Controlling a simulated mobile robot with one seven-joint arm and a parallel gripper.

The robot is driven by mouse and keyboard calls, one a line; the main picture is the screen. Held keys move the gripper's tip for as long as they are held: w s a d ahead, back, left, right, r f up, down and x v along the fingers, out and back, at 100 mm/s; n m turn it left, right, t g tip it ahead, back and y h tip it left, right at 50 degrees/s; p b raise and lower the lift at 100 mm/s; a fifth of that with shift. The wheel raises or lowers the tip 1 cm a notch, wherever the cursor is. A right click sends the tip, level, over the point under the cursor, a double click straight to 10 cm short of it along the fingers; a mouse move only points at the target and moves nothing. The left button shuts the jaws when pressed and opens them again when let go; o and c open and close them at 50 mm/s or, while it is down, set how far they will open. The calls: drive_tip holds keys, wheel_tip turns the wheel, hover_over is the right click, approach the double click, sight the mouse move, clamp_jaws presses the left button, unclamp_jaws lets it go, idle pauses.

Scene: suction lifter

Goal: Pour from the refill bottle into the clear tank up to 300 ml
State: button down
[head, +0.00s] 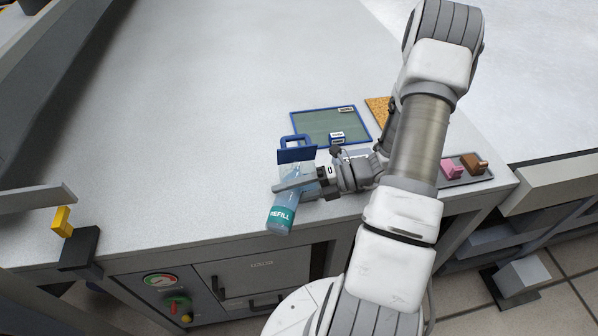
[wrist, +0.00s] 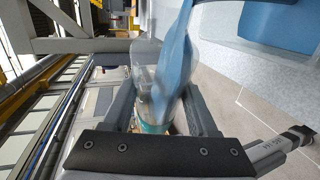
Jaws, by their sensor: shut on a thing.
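The refill bottle (head: 282,216), clear with a teal REFILL label, is between the fingers of my gripper (head: 300,184). It looks tilted in the head view, with its label end toward the table's front edge. The clear tank (head: 297,171) with a blue top and handle stands just behind it and partly overlaps it. In the wrist view the bottle (wrist: 145,58) lies between both fingers of my gripper (wrist: 153,95). A blue streak crosses beside it; I cannot tell whether it is liquid or part of the tank. The tank's level is not readable.
A green mat with a blue border (head: 318,124) lies behind the tank, next to a cork board (head: 378,108). A grey tray (head: 481,173) holds a pink and a brown item at right. A cabinet with a gauge (head: 160,280) is below.

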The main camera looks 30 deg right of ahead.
drive_tip(key=shift+r+p, duration=0.3)
drive_tip(key=shift+p, duration=0.15)
idle(0.9)
drive_tip(key=f+b, duration=0.1)
drive_tip(key=f+n+b, duration=0.1)
drive_tip(key=b, duration=0.1)
drive_tip(key=f+h+b, duration=0.1)
drive_tip(key=b, duration=0.1)
drive_tip(key=shift+s+a+t, duration=0.2)
drive_tip(key=shift+s+t, duration=0.1)
drive_tip(key=shift+s+a+r+n+b, duration=0.1)
drive_tip(key=shift+r+n+b, duration=0.2)
drive_tip(key=shift+n, duration=0.2)
drive_tip(key=shift+r+h, duration=0.15)
drive_tip(key=shift+h, duration=0.15)
drive_tip(key=shift+n, duration=0.4)
